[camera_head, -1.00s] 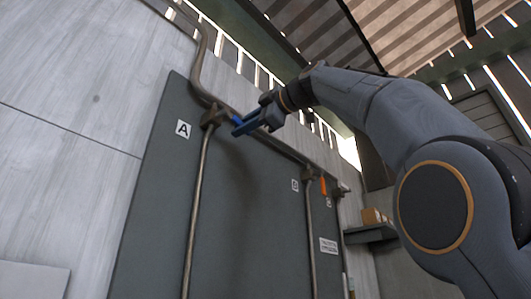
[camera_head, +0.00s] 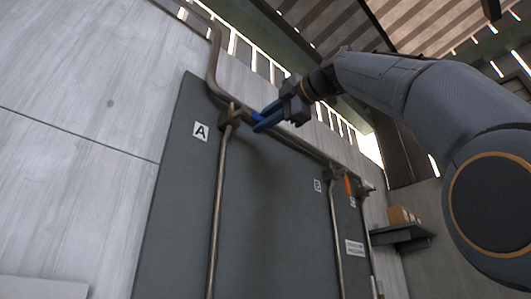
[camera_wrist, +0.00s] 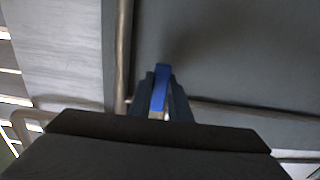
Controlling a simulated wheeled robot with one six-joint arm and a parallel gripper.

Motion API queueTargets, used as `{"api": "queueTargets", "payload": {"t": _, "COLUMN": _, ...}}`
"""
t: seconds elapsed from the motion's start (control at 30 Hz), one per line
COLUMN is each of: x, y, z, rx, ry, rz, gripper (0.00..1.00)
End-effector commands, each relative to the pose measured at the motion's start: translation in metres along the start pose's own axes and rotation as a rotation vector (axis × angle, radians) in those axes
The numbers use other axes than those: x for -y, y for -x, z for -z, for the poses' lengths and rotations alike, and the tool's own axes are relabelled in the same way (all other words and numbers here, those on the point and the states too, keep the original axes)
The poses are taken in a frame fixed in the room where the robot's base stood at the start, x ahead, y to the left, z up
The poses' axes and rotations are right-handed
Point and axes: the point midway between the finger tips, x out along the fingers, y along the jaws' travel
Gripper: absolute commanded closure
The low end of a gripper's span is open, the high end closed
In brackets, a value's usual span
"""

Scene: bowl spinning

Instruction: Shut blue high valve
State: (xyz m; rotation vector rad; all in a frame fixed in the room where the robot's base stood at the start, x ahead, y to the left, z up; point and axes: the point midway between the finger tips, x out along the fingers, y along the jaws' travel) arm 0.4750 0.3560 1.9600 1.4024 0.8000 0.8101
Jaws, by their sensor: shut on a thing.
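The blue valve handle (camera_head: 259,116) sits high on the grey panel, beside the pipe fitting (camera_head: 231,118) near the letter A. It sticks out sideways from the fitting, to the right in the head view. My gripper (camera_head: 264,121) reaches it from the upper right and is shut on it. In the wrist view the blue handle (camera_wrist: 161,78) stands between the two dark fingers (camera_wrist: 161,100). The fingers and the dark gripper body hide the handle's near part. The joint between handle and fitting is small and hard to make out.
An orange handle (camera_head: 348,186) sits on a pipe further right, by other labelled fittings. A vertical pipe (camera_head: 218,200) runs down from the A fitting, and a sloping pipe passes behind my gripper. A shelf with boxes (camera_head: 400,216) stands at the right.

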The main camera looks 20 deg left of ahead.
Motion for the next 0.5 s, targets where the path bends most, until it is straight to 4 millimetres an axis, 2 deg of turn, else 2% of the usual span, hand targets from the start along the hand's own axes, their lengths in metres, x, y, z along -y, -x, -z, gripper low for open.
{"api": "queueTargets", "payload": {"t": 0.03, "x": -0.0019, "y": 0.0008, "z": 0.0009, "rx": -0.001, "ry": 0.003, "rz": -0.005, "gripper": 1.00}}
{"api": "queueTargets", "payload": {"t": 0.07, "x": -0.0019, "y": 0.0008, "z": 0.0008, "rx": 0.000, "ry": 0.003, "rz": -0.005, "gripper": 0.81}}
{"api": "queueTargets", "payload": {"t": 0.17, "x": -0.0019, "y": 0.0010, "z": 0.0005, "rx": 0.000, "ry": 0.002, "rz": -0.005, "gripper": 0.64}}
{"api": "queueTargets", "payload": {"t": 0.5, "x": -0.0009, "y": 0.0037, "z": -0.0009, "rx": 0.003, "ry": 0.001, "rz": -0.003, "gripper": 0.64}}
